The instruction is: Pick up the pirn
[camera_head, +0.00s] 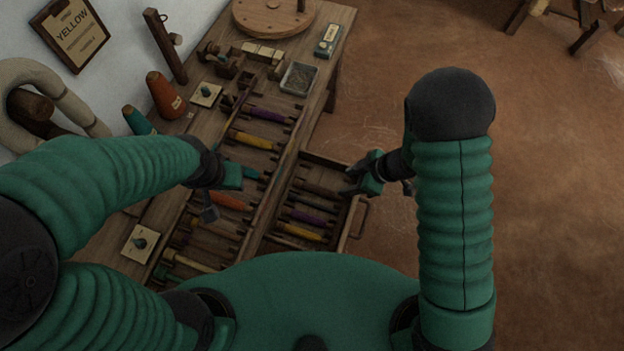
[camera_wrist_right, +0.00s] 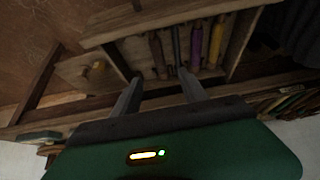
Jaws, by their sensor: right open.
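Several pirns lie side by side in the open drawer: a purple pirn (camera_head: 308,217), a yellow pirn (camera_head: 299,231) and brown or dark ones. In the right wrist view the drawer's yellow pirn (camera_wrist_right: 216,42) and purple pirn (camera_wrist_right: 196,45) lie right of my fingers, and a brown pirn (camera_wrist_right: 158,55) lies beyond the gap between them. My right gripper (camera_head: 350,184) is open and empty at the drawer's right side; its two fingers (camera_wrist_right: 160,78) point toward the drawer. My left gripper (camera_head: 226,190) hangs over the bench rack; its jaws are unclear.
The bench rack holds more pirns, including another yellow pirn (camera_head: 252,141) and an orange one (camera_head: 231,201). A sign reading YELLOW (camera_head: 77,33) hangs on the wall. A metal tray (camera_head: 299,77) and cones stand on the bench.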

